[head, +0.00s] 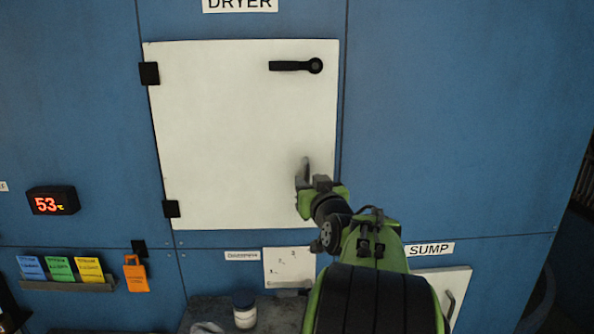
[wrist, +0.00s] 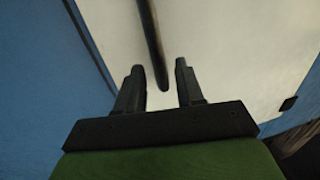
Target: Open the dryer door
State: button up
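The white dryer door (head: 230,130) sits in the blue wall under the DRYER label and looks shut. A black lever (head: 292,66) lies horizontal near its top right corner. A dark upright pull bar (head: 306,164) is at the door's lower right. My gripper (head: 309,182) is at the lower end of this bar. In the wrist view my gripper (wrist: 158,84) is open, and the end of the bar (wrist: 155,50) shows between its two fingers, apart from both. Whether the bar is at fingertip depth is unclear.
Two black hinges (head: 149,73) are on the door's left edge. A red display (head: 52,200) reads 53. Coloured cards (head: 60,269) and an orange tag (head: 136,274) hang lower left. A white jar (head: 244,310) stands below the door. A SUMP panel (head: 445,285) is lower right.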

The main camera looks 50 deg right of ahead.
jog(key=x, duration=0.3)
jog(key=shift+p, duration=0.3)
jog(key=shift+s+a, duration=0.1)
jog(key=shift+s, duration=0.05)
jog(key=shift+c, duration=0.7)
grip_shut()
